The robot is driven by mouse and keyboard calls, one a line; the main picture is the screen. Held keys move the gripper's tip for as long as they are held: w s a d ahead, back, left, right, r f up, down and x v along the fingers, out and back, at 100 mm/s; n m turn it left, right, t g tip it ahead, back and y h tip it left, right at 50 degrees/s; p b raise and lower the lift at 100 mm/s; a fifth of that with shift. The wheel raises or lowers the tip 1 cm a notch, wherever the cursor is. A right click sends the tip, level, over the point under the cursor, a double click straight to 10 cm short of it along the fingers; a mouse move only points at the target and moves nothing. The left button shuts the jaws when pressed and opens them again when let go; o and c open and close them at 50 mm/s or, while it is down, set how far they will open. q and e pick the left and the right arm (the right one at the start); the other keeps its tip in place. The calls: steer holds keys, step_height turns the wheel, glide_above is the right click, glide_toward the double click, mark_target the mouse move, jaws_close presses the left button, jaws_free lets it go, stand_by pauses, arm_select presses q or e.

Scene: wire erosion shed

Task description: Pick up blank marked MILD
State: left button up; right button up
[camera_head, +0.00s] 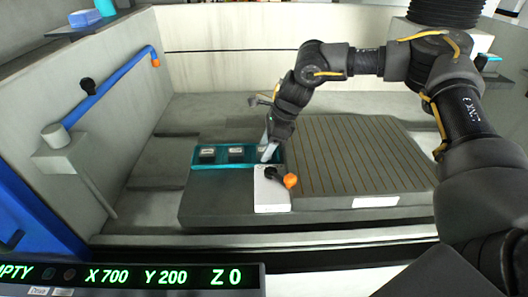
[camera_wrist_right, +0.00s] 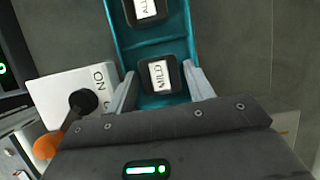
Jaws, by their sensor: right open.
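The blank marked MILD (camera_wrist_right: 161,75) is a small dark block with a white label, at one end of a teal tray (camera_wrist_right: 179,23). In the head view it appears to be the rightmost blank (camera_head: 262,148) in the teal tray (camera_head: 221,166), partly hidden by my gripper. My right gripper (camera_head: 267,146) is open and points down over that end of the tray. In the right wrist view its two fingers (camera_wrist_right: 162,92) are on either side of the MILD blank, with gaps visible. I cannot tell how far down they reach. My left gripper is not in view.
A white switch box (camera_head: 272,196) marked ON, with an orange-tipped lever (camera_head: 290,181), stands close in front of the tray's right end. Other blanks (camera_head: 236,150) sit left of it in the tray. A grooved plate (camera_head: 345,150) lies to the right. A blue-armed pipe (camera_head: 110,88) stands left.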

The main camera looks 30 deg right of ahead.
mark_target(259, 149)
steer(key=c, duration=0.9)
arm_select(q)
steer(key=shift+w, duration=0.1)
arm_select(e)
steer(key=shift+c, duration=0.5)
